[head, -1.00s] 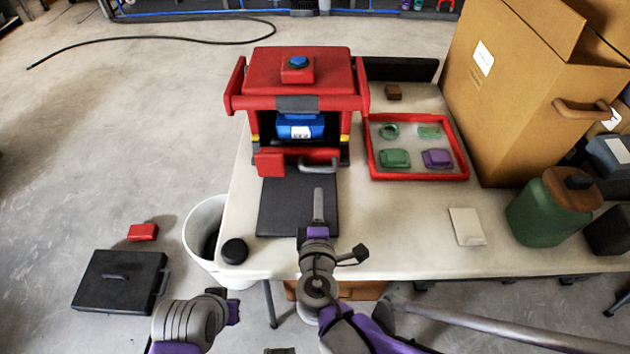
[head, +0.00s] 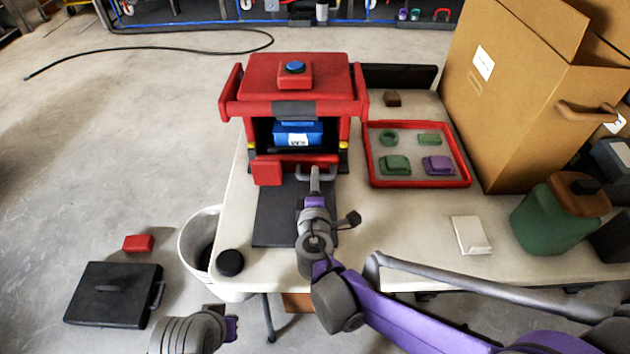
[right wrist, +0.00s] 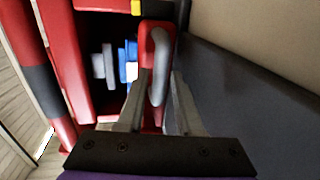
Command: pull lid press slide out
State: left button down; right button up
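The red press (head: 297,88) stands on the table with a blue button on top. Inside its front opening is a blue block (head: 290,130) with a white label. The slide's red front (head: 267,171) sits at the foot of the opening, with a grey handle (head: 328,178) at its right; the handle also shows in the right wrist view (right wrist: 158,62). My right gripper (head: 315,174) is at the handle. In the right wrist view its fingers (right wrist: 158,84) are apart, one on each side of the handle, with gaps visible. My left gripper (head: 230,322) is low at the front; its fingers are unclear.
A dark plate (head: 272,215) lies before the press. A red-rimmed tray (head: 418,183) with several green and purple parts is to the right, near a cardboard box (head: 530,90) and green canister (head: 555,215). A white bin (head: 195,240) stands at the table's left edge.

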grip_shut()
dwell(1.4)
